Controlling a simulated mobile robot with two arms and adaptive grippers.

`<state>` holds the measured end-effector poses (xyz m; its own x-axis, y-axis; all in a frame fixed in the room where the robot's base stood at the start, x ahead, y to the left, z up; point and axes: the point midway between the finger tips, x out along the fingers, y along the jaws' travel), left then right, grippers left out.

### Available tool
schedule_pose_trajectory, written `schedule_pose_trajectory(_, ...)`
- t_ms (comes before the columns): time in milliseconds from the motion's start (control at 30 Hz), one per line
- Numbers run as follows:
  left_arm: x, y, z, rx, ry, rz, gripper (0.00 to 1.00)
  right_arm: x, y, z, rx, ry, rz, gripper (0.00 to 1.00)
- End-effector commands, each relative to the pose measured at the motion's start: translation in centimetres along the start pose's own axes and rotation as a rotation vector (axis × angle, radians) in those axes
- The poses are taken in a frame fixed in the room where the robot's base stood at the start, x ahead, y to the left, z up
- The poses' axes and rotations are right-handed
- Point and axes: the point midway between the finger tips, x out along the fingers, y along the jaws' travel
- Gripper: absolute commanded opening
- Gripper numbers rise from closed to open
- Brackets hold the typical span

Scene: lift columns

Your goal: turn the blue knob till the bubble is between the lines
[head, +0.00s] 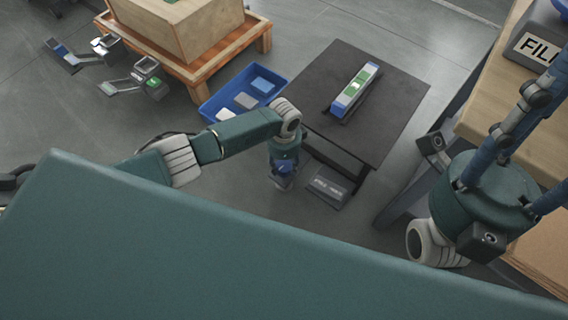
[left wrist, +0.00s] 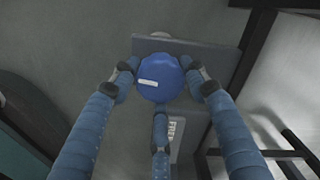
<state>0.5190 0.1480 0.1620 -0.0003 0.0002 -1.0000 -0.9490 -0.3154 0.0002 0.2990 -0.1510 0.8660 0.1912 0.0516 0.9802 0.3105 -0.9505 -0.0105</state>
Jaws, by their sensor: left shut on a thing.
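The blue knob (left wrist: 152,88) has a white mark and fills the middle of the left wrist view. My left gripper (left wrist: 160,82) is shut on it, with blue fingers around its sides and one from below. In the head view my left gripper (head: 283,175) points down beside the dark platform, and the knob is mostly hidden there. The spirit level (head: 343,103) lies on the platform with green windows; its bubble and lines are too small to read. My right gripper (head: 545,120) is at the right edge, fingers spread, their tips partly out of view.
The dark platform (head: 395,100) is otherwise bare. A grey labelled box (head: 328,187) stands below its front edge. A blue tray (head: 215,108) with several blocks sits left of it, near a wooden pallet (head: 190,65) with a crate. A wooden bench (head: 490,95) stands at right.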

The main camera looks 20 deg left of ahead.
Motion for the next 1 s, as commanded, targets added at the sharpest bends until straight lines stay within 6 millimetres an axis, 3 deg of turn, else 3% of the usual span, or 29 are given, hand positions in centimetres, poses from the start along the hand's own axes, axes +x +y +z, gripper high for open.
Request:
schedule_pose_trajectory(200, 0.1, 0.1, 0.1, -0.001, -0.002, 0.001, 0.18, -0.1, 0.0, 0.1, 0.0, -0.006, 0.001, 0.4)
schedule_pose_trajectory(233, 0.1, 0.1, 0.1, -0.001, -0.002, 0.001, 0.46, -0.2, 0.0, 0.1, 0.001, -0.007, 0.001, 0.4)
schedule_pose_trajectory(333, 0.1, 0.1, 0.1, -0.001, -0.002, 0.001, 0.63, -0.2, 0.0, 0.1, 0.001, -0.008, 0.002, 0.4)
schedule_pose_trajectory(733, -0.7, -0.1, 0.0, -0.001, 0.002, -0.001, 0.63, -0.1, 0.0, 0.1, -0.001, -0.006, 0.0, 0.4)
schedule_pose_trajectory(867, -2.5, -0.1, 0.0, -0.001, 0.002, -0.002, 0.63, -0.1, 0.0, 0.1, -0.001, -0.005, 0.0, 0.4)
schedule_pose_trajectory(1000, -5.5, -0.1, 0.0, 0.0, 0.002, -0.003, 0.63, -0.1, 0.0, 0.1, 0.0, -0.004, 0.0, 0.4)
